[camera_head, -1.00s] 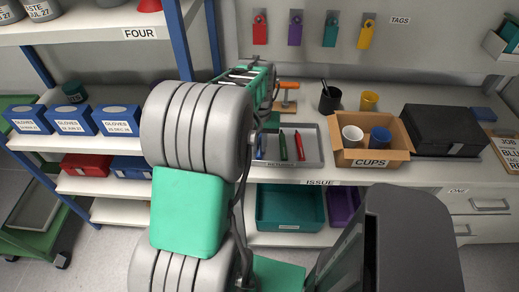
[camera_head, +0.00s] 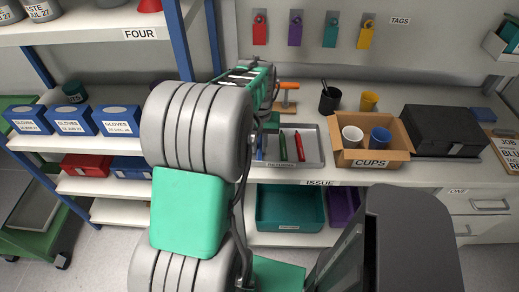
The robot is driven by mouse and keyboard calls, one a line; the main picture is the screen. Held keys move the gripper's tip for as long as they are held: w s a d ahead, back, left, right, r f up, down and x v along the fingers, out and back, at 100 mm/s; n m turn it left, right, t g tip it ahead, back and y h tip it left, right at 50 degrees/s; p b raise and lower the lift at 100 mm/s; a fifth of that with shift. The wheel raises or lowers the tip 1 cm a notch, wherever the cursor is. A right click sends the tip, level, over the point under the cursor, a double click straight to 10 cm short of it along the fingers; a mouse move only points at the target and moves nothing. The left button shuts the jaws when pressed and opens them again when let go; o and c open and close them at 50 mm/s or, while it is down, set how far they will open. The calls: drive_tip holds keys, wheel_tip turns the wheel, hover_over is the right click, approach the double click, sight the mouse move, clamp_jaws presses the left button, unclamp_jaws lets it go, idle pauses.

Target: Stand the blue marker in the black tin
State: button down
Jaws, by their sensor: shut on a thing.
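The black tin (camera_head: 330,100) stands upright on the worktop, with a dark pen-like item leaning in it. The blue marker (camera_head: 260,147) shows partly at the left end of a grey tray (camera_head: 312,133), beside a green marker (camera_head: 283,147) and a red marker (camera_head: 299,147). My gripper (camera_head: 265,131) is low over the tray's left end, at the blue marker, mostly hidden behind my own arm. It is shut on the blue marker. The fingertips are hard to make out.
A cardboard box (camera_head: 371,155) labelled CUPS holds a white and a blue cup. A black box (camera_head: 443,131) is further right. An orange-handled tool (camera_head: 287,96) stands behind the tray, left of the tin.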

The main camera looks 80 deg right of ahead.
sight(259, 147)
wheel_tip(259, 147, up, 12)
drive_tip(key=p, duration=0.8)
